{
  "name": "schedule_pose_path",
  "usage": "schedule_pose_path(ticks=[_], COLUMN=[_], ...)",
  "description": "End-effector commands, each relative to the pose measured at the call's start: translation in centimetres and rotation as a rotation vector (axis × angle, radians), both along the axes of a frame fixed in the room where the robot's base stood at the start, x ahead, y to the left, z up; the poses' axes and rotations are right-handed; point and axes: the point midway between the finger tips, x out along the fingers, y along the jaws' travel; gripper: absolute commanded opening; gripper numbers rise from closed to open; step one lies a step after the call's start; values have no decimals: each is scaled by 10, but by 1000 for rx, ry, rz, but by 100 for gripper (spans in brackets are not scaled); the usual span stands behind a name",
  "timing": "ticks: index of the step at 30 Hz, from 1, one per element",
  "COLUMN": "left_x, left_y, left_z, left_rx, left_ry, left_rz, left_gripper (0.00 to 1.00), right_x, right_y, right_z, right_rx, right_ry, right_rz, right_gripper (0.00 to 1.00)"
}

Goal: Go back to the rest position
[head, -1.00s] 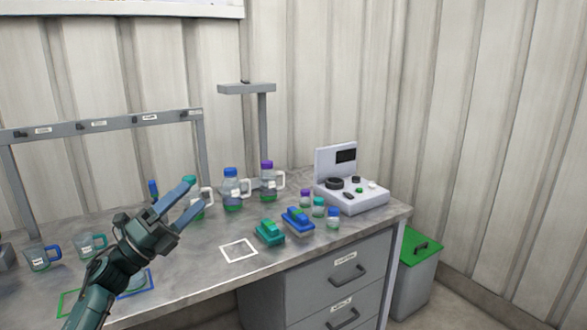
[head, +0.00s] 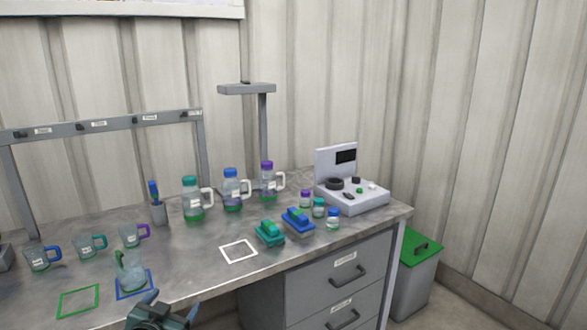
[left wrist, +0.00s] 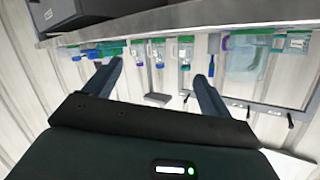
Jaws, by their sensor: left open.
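My left gripper (head: 158,311) is low at the bottom edge of the head view, in front of the bench's front edge. In the left wrist view its two fingers (left wrist: 160,80) are spread apart with nothing between them. The bench appears upside down in that view, with bottles beyond the fingers. A clear jug with a green handle (head: 130,270) stands at the blue square outline (head: 134,284), just behind the gripper. My right gripper is not in view.
The grey bench (head: 190,258) holds several bottles, mugs and small jars. A blue tool (head: 298,221) and a green one (head: 269,233) lie near a white square outline (head: 238,251). A white device (head: 352,195) stands at the right. A green-lidded bin (head: 420,250) is beside the bench.

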Motion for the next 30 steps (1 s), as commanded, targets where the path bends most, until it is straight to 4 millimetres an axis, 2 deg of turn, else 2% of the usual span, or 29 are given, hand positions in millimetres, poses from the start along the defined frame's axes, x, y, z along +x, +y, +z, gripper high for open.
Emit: schedule_pose_path(ticks=[1, 5, 6, 9, 12, 15, 18, 20, 30], left_x=[-28, -103, -128, -189, -239, -273, -292, -297, -298], left_y=[-16, -56, -68, -94, -112, -124, -131, -132, -133], left_z=[-26, -76, -88, -109, -118, -121, -121, -120, -120], left_rx=[-17, -71, -92, -145, -193, -230, -250, -256, -257], left_ry=[43, 145, 176, 251, 313, 355, 379, 384, 387], left_rz=[-24, -78, -91, -117, -130, -134, -135, -135, -135], left_gripper=[83, 83, 83, 83, 83, 83, 83, 83, 83], right_x=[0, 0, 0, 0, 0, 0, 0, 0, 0], right_y=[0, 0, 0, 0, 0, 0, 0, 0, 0], right_z=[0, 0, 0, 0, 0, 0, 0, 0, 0], right_rx=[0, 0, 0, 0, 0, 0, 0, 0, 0], right_ry=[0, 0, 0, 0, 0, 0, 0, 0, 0], right_rz=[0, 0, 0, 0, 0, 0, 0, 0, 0], right_gripper=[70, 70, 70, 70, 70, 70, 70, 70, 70])
